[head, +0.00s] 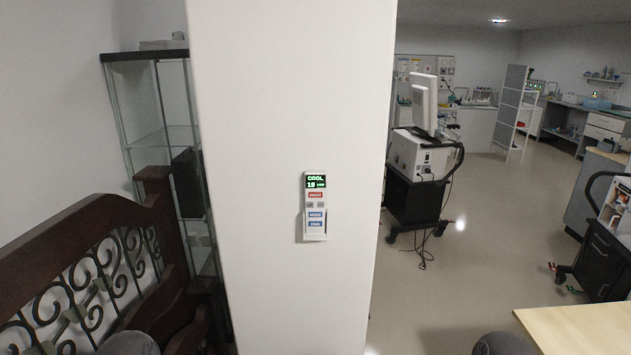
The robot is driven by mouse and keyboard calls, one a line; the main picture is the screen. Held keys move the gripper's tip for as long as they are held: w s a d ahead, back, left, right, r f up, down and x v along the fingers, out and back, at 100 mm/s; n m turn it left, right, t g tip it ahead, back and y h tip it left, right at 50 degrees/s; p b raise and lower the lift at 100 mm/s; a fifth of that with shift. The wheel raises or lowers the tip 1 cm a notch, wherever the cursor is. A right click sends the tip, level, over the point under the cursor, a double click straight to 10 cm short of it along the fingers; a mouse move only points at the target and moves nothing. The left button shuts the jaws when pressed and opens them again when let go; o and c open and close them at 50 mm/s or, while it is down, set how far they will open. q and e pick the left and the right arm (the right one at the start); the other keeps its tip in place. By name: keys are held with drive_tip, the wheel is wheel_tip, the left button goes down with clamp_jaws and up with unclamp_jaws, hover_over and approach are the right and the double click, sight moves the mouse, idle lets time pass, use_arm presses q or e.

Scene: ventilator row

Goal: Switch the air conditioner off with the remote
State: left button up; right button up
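The remote (316,205) is a slim white handset, upright in a holder on the front face of a wide white pillar (280,100). Its lit green display reads COOL, 19 and what looks like LOW. Below the display are a red button, two small grey buttons and two blue buttons that seem to read MODE and FAN. No air conditioner is visible in the head view. Neither of my grippers is in view; only rounded grey parts, probably of my arms, show at the bottom edge.
A dark wooden bench (70,255) with scrolled ironwork and a glass cabinet (160,135) stand left of the pillar. A wheeled ventilator (420,155) stands behind it to the right. A light wooden tabletop (580,330) fills the bottom right corner. Open floor (480,260) lies between.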

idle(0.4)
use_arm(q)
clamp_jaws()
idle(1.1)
